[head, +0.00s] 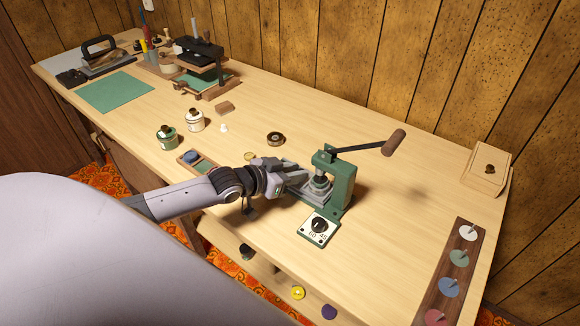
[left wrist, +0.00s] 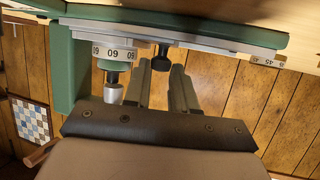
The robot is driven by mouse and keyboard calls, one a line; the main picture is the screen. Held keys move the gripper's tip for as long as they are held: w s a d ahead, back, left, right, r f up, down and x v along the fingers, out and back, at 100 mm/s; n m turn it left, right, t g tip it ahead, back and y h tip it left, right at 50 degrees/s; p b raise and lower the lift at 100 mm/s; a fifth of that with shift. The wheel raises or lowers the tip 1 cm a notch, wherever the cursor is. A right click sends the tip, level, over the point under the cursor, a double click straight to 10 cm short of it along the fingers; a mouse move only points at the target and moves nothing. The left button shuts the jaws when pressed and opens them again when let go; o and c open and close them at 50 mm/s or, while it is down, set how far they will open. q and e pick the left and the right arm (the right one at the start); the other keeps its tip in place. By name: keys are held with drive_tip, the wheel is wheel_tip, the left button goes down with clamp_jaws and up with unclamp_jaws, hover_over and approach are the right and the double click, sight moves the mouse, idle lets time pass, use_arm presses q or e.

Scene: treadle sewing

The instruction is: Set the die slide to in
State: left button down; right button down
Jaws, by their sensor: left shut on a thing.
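The green hand press (head: 342,183) stands on the table with its lever raised to the right. Its metal die slide (head: 303,188) sticks out from the press's left side, partly hidden by my gripper. In the left wrist view the slide (left wrist: 215,45) is a long pale bar, with a ring marked 60 (left wrist: 114,53) near the green frame and a 45 label towards its other end. My left gripper (head: 296,175) is at the slide; in the wrist view its fingers (left wrist: 162,72) are shut on the small black knob (left wrist: 162,50) under the bar. My right gripper is out of view.
A dial plate (head: 319,229) sits in front of the press. A black tape roll (head: 276,138) lies behind my gripper, and jars (head: 167,138) stand to the left. A wooden box (head: 485,168) and a strip with coloured discs (head: 452,270) are at right.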

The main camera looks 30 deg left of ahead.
use_arm(q)
drive_tip(key=shift+d, duration=0.35)
drive_tip(key=c, duration=1.2)
unclamp_jaws()
drive_tip(key=shift+s, duration=0.1)
drive_tip(key=shift+p+v, duration=0.35)
drive_tip(key=shift+v, duration=3.2)
drive_tip(key=shift+a, duration=0.1)
drive_tip(key=shift+f, duration=0.1)
